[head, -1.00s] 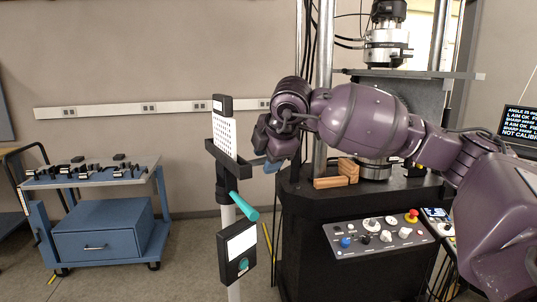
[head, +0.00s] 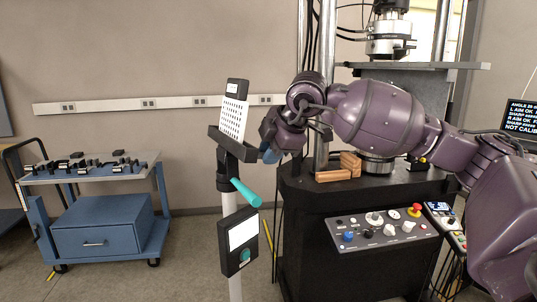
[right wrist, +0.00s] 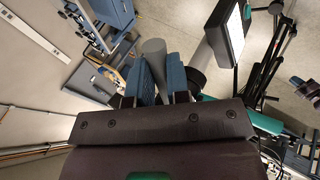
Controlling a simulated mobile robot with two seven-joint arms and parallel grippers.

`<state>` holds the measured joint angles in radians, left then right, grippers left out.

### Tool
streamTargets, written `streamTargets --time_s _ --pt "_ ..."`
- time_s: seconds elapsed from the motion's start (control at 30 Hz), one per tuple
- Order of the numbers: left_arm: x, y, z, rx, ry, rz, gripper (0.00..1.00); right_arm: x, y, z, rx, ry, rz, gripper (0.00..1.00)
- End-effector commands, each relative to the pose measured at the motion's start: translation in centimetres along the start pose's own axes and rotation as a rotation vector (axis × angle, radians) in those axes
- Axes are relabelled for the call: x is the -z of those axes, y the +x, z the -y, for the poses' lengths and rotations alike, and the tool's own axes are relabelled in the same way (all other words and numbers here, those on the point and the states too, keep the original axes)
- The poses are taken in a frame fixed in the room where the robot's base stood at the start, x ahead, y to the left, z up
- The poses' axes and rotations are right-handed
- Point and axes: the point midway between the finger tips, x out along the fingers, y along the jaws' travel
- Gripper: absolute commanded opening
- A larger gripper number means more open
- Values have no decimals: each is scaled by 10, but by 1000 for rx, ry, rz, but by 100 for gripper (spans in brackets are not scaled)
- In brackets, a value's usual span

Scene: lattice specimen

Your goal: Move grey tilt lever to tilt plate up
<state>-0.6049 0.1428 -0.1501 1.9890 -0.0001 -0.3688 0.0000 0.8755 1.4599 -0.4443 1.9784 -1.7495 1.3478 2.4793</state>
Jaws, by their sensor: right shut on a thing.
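The white plate (head: 234,118) with a grid of dark dots stands in a dark bracket (head: 228,144) on top of a post, tilted with its top leaning right in the head view. My right gripper (head: 272,153) is at the right side of this bracket, its tips low and partly hidden by its own hand. In the right wrist view, its two blue fingers (right wrist: 161,82) are shut on the grey tilt lever (right wrist: 154,58), a grey cylinder between them. In the head view the lever is hidden. My left gripper is out of view.
A teal handle (head: 245,192) and a box with a white screen (head: 242,234) are on the post below the bracket. A black machine with a control panel (head: 382,229) stands close on the right. A blue cart (head: 107,229) stands left, with open floor between.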

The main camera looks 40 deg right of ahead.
Motion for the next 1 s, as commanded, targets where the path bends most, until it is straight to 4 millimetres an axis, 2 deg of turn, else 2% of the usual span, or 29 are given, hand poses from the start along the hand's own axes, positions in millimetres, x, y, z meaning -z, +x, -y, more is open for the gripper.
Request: streamTargets --time_s 0.03,0.1,0.37,0.4,0.57,0.6,1.0 --pt "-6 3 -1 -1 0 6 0 -2 7 4 7 14 -20 0" --pt "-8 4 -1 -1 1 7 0 -2 7 4 4 27 -40 0" --pt "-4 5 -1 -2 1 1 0 -1 5 4 2 34 -52 0" --pt "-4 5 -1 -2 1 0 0 -1 5 4 2 34 -52 20" --pt "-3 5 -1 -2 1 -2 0 -1 5 4 2 34 -52 44" --pt "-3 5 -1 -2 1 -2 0 -1 5 4 2 34 -52 46" --pt "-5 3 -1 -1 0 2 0 -1 3 3 0 34 -51 46"
